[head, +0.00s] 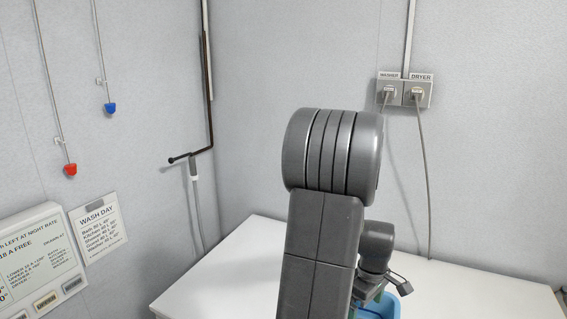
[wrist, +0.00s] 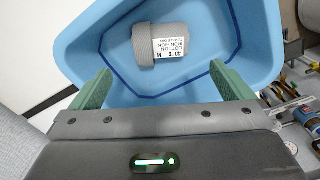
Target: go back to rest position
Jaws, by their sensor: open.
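My gripper (wrist: 165,92) is open in the wrist view, with its two green fingers wide apart and nothing between the tips. It is over the near side of a blue basin (wrist: 88,50). A grey rolled item (wrist: 145,46) with a white label reading "40°C COTTON" lies inside the basin, beyond the fingertips and apart from them. In the head view my arm hides most of the basin (head: 386,307), and only a blue part shows at the bottom. The fingers are mostly hidden there.
The white table (head: 450,288) looks clear to the right of my arm. Washer and dryer plugs (head: 404,92) hang on the back wall. A dark pipe (head: 209,100) runs down the corner. A red pull (head: 70,170) and a blue pull (head: 110,108) hang left. Tools (wrist: 285,95) lie right of the basin.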

